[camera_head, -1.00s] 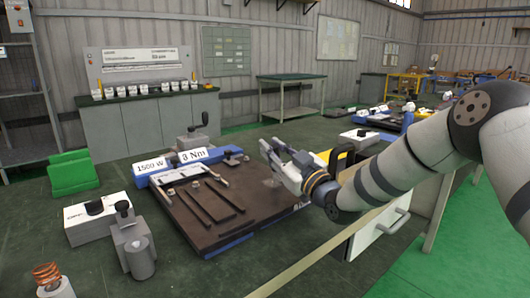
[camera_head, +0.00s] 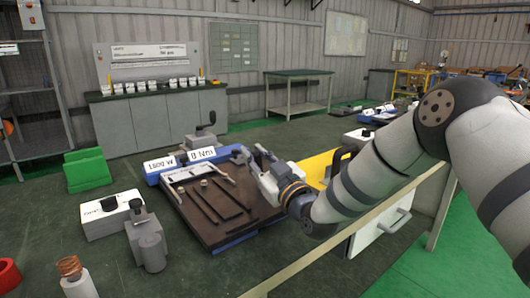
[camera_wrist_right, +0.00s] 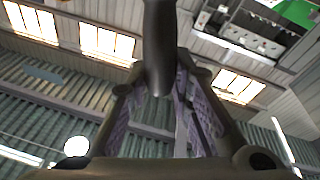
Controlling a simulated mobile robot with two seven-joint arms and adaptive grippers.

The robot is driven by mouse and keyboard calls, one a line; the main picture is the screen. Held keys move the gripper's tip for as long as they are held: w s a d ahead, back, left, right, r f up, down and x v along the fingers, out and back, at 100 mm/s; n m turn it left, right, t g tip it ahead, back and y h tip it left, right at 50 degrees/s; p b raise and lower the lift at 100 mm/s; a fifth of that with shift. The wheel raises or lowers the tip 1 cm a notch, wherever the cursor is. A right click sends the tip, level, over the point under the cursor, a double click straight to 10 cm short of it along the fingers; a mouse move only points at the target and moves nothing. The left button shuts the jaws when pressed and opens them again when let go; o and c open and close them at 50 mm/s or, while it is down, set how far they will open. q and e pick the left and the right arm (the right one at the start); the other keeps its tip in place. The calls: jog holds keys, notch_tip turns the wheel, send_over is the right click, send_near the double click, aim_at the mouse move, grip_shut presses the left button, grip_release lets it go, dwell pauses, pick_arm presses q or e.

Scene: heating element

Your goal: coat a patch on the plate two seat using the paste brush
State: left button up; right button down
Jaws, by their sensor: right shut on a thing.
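A dark brown plate (camera_head: 232,228) with several slim bars lies on a blue-edged base on the bench, in the head view's middle. I cannot tell which part is the plate two seat. My right gripper (camera_head: 256,163) is over or beside the plate's far right corner; I cannot tell whether it touches. In the right wrist view its fingers (camera_wrist_right: 168,105) close in around a dark, rod-like thing (camera_wrist_right: 158,45), perhaps the paste brush. The brush tip and any paste patch cannot be made out. My left gripper is not in view.
Left of the plate stand a white box with a black knob (camera_head: 108,217), a grey clamp-like block (camera_head: 150,250) and a green block (camera_head: 88,170). A copper coil (camera_head: 69,267) and red ring (camera_head: 8,272) are front left. A yellow bin (camera_head: 316,168) is right of the gripper.

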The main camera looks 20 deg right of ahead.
notch_tip(320, 180, up, 6)
jog(key=shift+r+p, duration=0.15)
jog(key=shift+p, duration=0.85)
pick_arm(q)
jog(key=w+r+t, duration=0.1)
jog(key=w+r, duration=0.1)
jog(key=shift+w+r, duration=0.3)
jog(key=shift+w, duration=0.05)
pick_arm(e)
jog(key=shift+f, duration=0.2)
notch_tip(320, 180, up, 3)
jog(key=shift+f+p, duration=0.2)
jog(key=shift+p, duration=0.1)
jog(key=shift+r, duration=0.35)
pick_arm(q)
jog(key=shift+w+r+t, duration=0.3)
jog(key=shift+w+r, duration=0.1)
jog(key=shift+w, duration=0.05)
pick_arm(e)
jog(key=shift+f, duration=0.1)
